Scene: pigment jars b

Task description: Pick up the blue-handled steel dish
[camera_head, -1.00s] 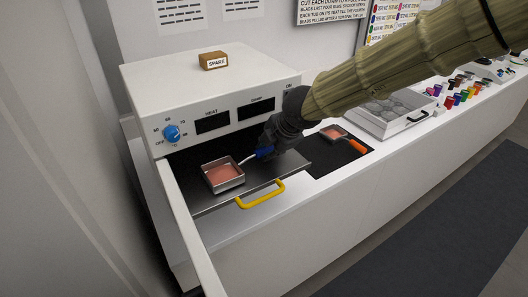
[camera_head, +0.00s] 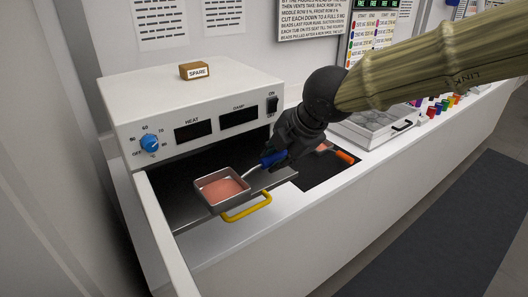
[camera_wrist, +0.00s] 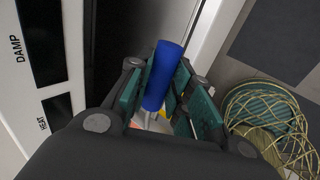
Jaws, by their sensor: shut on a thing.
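The steel dish (camera_head: 222,190) is a square, shallow pan with pink-orange contents and a blue handle (camera_head: 271,159). It looks raised above the dark pull-out tray (camera_head: 185,214), roughly level. My gripper (camera_head: 277,156) is shut on the blue handle, to the right of the pan. In the wrist view the blue handle (camera_wrist: 163,76) sticks up between the teal finger pads. The pan itself is mostly hidden there by my gripper.
The white heater cabinet (camera_head: 190,105) stands behind, with a blue knob (camera_head: 149,143) and a spare block (camera_head: 197,71) on top. The tray has a yellow pull (camera_head: 246,208). An orange-handled dish (camera_head: 344,156) lies at right, partly hidden by my gripper. A clear-lidded case (camera_head: 375,128) stands beyond.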

